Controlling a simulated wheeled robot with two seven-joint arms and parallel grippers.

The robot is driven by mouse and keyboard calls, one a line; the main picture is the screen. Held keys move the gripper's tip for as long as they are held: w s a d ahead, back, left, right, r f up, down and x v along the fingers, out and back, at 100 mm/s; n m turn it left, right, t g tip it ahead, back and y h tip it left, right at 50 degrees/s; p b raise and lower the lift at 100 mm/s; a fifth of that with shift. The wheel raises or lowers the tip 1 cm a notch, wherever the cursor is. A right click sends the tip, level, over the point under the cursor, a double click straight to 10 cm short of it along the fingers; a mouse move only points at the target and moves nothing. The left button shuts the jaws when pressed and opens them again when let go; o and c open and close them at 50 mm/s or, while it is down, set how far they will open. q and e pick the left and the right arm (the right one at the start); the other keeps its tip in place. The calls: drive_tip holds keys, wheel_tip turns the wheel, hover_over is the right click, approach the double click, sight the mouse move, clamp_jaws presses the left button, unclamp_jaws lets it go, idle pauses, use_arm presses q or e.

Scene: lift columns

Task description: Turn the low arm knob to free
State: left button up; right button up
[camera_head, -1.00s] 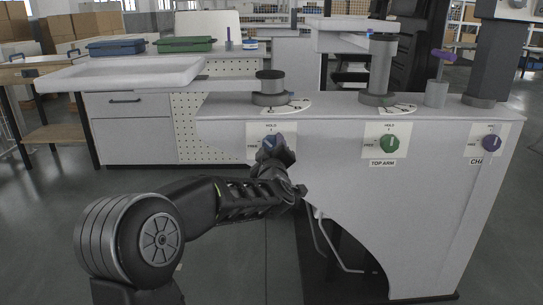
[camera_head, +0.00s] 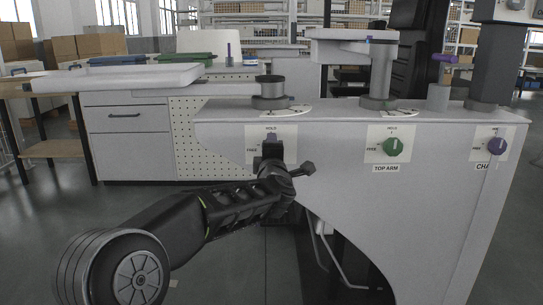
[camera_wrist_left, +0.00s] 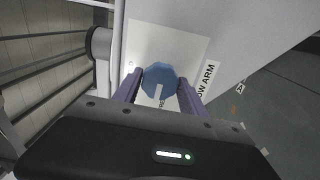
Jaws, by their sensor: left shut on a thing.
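The low arm knob is blue with a white mark; in the left wrist view the knob (camera_wrist_left: 160,80) sits on a white plate (camera_wrist_left: 186,45) lettered "OW ARM", its first letter hidden. The white mark points toward my gripper's body, which by the lettering is the plate's left, the FREE side. My left gripper (camera_wrist_left: 160,92) has its purple fingers on both sides of the knob, shut on it. In the head view my left gripper (camera_head: 271,140) covers the knob; the plate (camera_head: 253,132) shows HOLD above and FREE at left. My right gripper is not in view.
A white tray (camera_head: 120,77) sticks out at the left.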

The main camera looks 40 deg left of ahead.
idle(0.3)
use_arm(q)
drive_tip(key=o, duration=1.4)
drive_tip(key=shift+c, duration=0.2)
drive_tip(key=p+v, duration=0.1)
drive_tip(key=v, duration=0.7)
drive_tip(key=shift+p, duration=0.4)
drive_tip(key=shift+w, duration=0.1)
